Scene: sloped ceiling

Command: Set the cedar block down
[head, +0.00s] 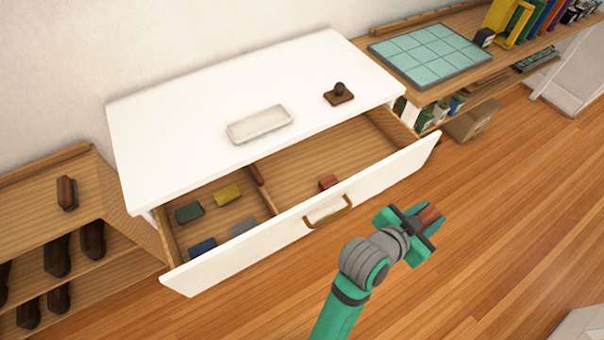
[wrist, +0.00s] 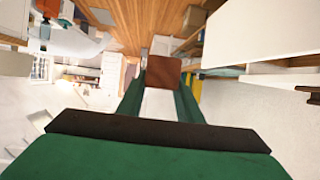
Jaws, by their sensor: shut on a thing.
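My green gripper (head: 424,226) is at the lower right of the head view, in front of the open drawer and above the wooden floor. It is shut on a reddish-brown block, the cedar block (head: 431,214), which also shows between the fingers in the wrist view (wrist: 163,73). The block is held in the air, apart from any surface. Another reddish block (head: 329,182) lies in the right compartment of the drawer (head: 300,228), near its front wall.
The drawer's left compartment holds a green block (head: 189,212), a yellow block (head: 228,194), a blue block (head: 203,246) and a grey block (head: 243,227). A white tray (head: 259,125) and a brown stamp (head: 339,94) stand on the white top. The right compartment has free room.

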